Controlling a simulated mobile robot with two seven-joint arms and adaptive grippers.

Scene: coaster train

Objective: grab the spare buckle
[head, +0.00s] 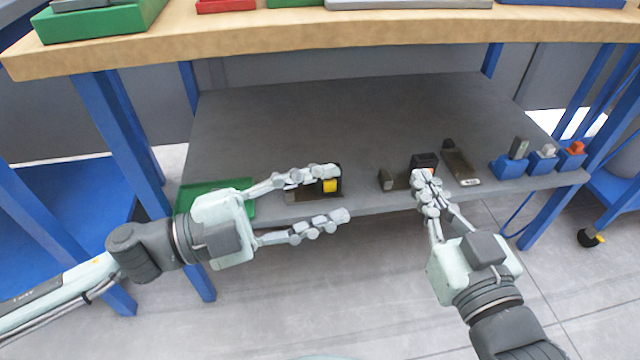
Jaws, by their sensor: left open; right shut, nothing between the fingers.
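No part in view is clearly marked as the spare buckle, and I cannot tell which one it is. A black piece with a yellow block (330,185) sits on a small brown base on the grey lower shelf (300,120). My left gripper (338,193) is open around the front of this piece, with its upper finger overlapping it in the picture and its lower finger out past the shelf's front edge. A dark block with a reddish top (425,160) stands on another brown base. My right gripper (422,176) is shut and empty just in front of it, partly hiding it.
A long dark holder (460,165) lies right of the dark block. Several blue holders (508,166) with grey and orange parts stand at the shelf's right end. A green tray (190,197) lies at left. The wooden tabletop (400,28) overhangs the shelf; its back is bare.

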